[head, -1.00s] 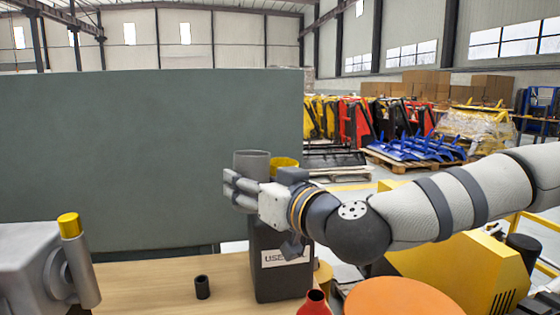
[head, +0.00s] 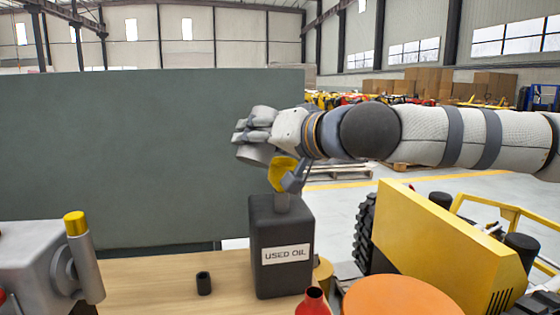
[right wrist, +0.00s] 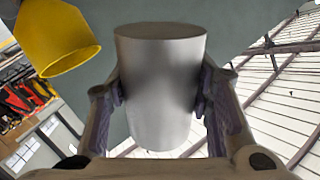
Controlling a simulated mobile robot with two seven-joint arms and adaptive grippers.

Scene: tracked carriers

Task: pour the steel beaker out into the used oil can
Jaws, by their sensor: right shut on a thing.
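My right gripper (head: 256,128) is shut on the steel beaker (head: 254,156), which is raised and tilted in the head view. In the right wrist view the beaker (right wrist: 160,90) sits between the two fingers. The black used oil can (head: 281,225) stands upright on the bench below, its "USED OIL" label facing me. A yellow funnel (head: 281,172) stands over the can's top, just right of the beaker and partly covered by my wrist. It also shows in the right wrist view (right wrist: 62,40). I cannot see any liquid. My left gripper is not in view.
A small black ring (head: 204,284) lies on the wooden bench (head: 150,285). A grey housing with a yellow-capped tube (head: 78,245) stands at left. A red bottle neck (head: 314,301), an orange disc (head: 395,298) and a yellow machine (head: 455,245) are at right. A green panel (head: 120,160) stands behind.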

